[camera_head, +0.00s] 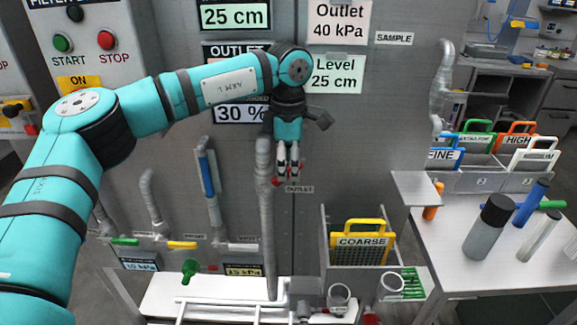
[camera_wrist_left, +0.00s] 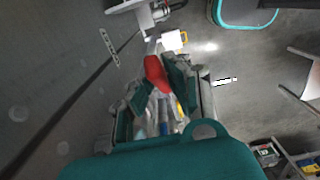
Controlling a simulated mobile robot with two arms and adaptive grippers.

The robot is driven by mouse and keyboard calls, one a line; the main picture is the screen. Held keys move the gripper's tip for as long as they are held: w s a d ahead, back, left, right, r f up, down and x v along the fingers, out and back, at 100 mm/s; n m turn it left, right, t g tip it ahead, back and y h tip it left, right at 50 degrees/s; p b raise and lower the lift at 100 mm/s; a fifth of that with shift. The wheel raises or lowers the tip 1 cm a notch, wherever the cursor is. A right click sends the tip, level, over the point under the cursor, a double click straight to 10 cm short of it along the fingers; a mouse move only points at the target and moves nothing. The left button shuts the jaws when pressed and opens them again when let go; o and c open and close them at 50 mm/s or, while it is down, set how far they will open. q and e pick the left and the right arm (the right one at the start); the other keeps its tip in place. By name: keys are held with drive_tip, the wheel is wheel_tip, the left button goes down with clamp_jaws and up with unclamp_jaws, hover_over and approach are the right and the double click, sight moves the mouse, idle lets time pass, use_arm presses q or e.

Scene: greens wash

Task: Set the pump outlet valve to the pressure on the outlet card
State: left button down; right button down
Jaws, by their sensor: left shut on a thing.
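The outlet card (camera_head: 338,22) on the panel reads "Outlet 40 kPa". My left gripper (camera_head: 288,176) points down at the panel beside the small "OUTLET" label (camera_head: 300,189). It is shut on the red valve handle (camera_wrist_left: 155,72), which shows between its fingers in the left wrist view. In the head view only small bits of red show by the fingertips. A display headed "OUTLET" (camera_head: 232,49) is mostly behind my left arm, so its value is hidden. My right gripper is in neither view.
The level card (camera_head: 337,73) reads "Level 25 cm". Other displays read 25 cm (camera_head: 235,14) and 30 % (camera_head: 238,113). A vertical grey pipe (camera_head: 265,220) runs beside my gripper. A yellow COARSE basket (camera_head: 362,242) and a bench (camera_head: 490,250) with bottles stand right.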

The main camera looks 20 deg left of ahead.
sight(273, 178)
use_arm(q)
drive_tip(key=shift+a+r, duration=0.1)
drive_tip(key=shift+a, duration=0.05)
drive_tip(key=a+h+b, duration=0.2)
drive_tip(key=a+r+t+h+b, duration=0.1)
drive_tip(key=h+b, duration=0.1)
drive_tip(key=shift+s+r, duration=0.1)
drive_tip(key=shift+s, duration=0.3)
drive_tip(key=shift+s+a+r+t+h+b, duration=0.15)
drive_tip(key=shift+a+r+t+h+b, duration=0.3)
drive_tip(key=shift+h+b, duration=0.4)
drive_tip(key=c, duration=1.3)
unclamp_jaws()
drive_tip(key=shift+s+a, duration=0.1)
drive_tip(key=shift+f, duration=0.1)
